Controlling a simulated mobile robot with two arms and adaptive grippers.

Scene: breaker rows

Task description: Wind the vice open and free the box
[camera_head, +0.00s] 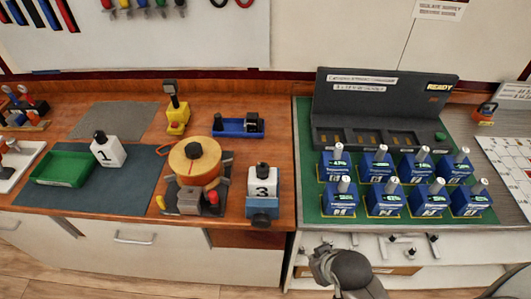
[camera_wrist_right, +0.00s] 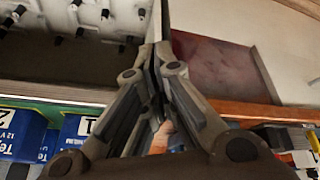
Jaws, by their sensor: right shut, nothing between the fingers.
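A white box marked 3 (camera_head: 262,182), with a dark top, stands upright at the front edge of the wooden bench. It sits in or just behind a small blue vice (camera_head: 262,209); the contact between jaws and box is too small to make out. I cannot clearly see the vice's handle. My right gripper (camera_head: 323,257) is shut and empty in front of the counters, below and to the right of the vice and apart from it. Its closed fingers (camera_wrist_right: 157,60) fill the middle of the right wrist view. My left gripper is not in view.
A round orange-topped device (camera_head: 195,158) stands left of the vice. A white box marked 1 (camera_head: 108,152) and a green tray (camera_head: 62,168) are farther left. Several blue breakers (camera_head: 340,198) stand on a green mat to the right. A blue tray (camera_head: 237,128) lies behind.

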